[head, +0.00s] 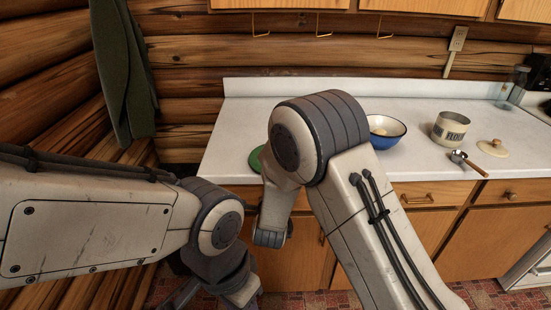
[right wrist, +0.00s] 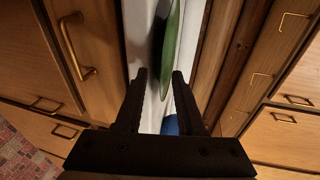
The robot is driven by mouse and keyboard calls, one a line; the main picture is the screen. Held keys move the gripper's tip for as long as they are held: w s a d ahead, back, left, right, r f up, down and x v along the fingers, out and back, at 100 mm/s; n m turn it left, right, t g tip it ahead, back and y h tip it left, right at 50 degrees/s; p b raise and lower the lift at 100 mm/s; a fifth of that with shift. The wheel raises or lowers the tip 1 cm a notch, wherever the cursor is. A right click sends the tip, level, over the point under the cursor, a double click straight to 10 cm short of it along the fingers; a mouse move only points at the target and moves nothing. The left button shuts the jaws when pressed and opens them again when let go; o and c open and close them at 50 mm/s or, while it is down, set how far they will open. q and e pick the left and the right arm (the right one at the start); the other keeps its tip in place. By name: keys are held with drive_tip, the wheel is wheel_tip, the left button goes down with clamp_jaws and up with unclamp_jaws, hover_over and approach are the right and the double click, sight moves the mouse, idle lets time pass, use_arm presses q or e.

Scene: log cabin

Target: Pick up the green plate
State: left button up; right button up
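The green plate (head: 256,158) lies on the white counter near its front edge in the head view, mostly hidden behind my right arm. In the right wrist view the plate (right wrist: 169,42) shows nearly edge-on as a thin green shape, just beyond the fingertips and roughly in line with the gap. My right gripper (right wrist: 160,76) is open with nothing between its fingers; in the head view it is hidden by the arm. My left arm hangs low at the left in the head view; its gripper's fingers cannot be made out clearly at the bottom edge.
On the white counter (head: 440,98) stand a blue bowl (head: 385,138), a flour canister (head: 449,129), a metal scoop (head: 458,156) and a pale lid (head: 493,147). Wooden drawers (head: 430,196) are below the counter. A green coat (head: 124,70) hangs at the left.

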drive_tip(key=shift+w, duration=0.1)
clamp_jaws()
idle(1.4)
